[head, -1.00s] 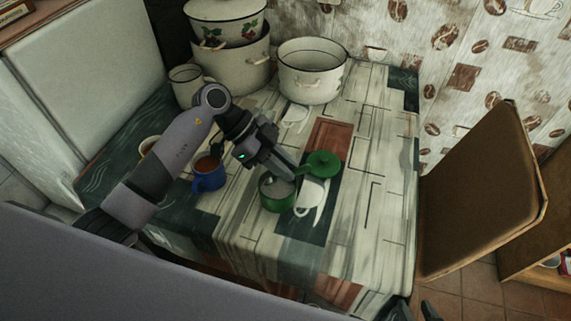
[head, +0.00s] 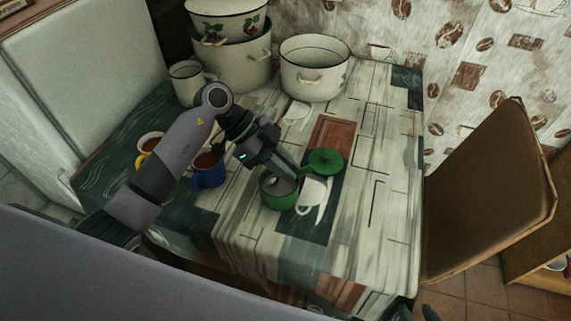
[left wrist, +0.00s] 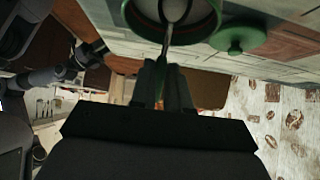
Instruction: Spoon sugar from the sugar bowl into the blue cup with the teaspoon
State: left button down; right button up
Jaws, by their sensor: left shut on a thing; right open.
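The green sugar bowl (head: 281,203) stands uncovered on the table, with pale sugar inside. Its green lid (head: 325,161) lies to its right. My left gripper (head: 292,168) is above the bowl, shut on the teaspoon. In the left wrist view the teaspoon (left wrist: 171,34) runs from the fingertips (left wrist: 165,68) into the bowl (left wrist: 143,27); whether sugar is on it I cannot tell. The blue cup (head: 208,180), with brown liquid, stands left of the bowl, partly behind my left arm. My right gripper (head: 430,312) shows only at the bottom edge, open, away from the table objects.
A yellow cup (head: 146,146) with brown liquid is beyond my left arm. A white mug (head: 184,88), stacked pots (head: 246,68) and a wide white pot (head: 313,80) stand at the back. A brown chair (head: 490,190) is at the right. The table's right side is clear.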

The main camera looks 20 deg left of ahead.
aim_at(303, 168)
pick_arm(q)
jog(key=shift+r+p, duration=1.6)
jog(key=shift+r, duration=0.1)
jog(key=shift+d+y+p, duration=0.3)
jog(key=shift+y+p, duration=0.3)
jog(key=shift+p, duration=0.1)
jog(key=shift+d+f+y, duration=0.15)
jog(key=shift+d+y, duration=0.1)
jog(key=shift+y, duration=0.25)
jog(key=d+y, duration=0.1)
jog(key=y, duration=0.1)
jog(key=d+y, duration=0.1)
jog(key=y, duration=0.1)
jog(key=shift+d+f+y, duration=0.15)
jog(key=shift+y, duration=0.25)
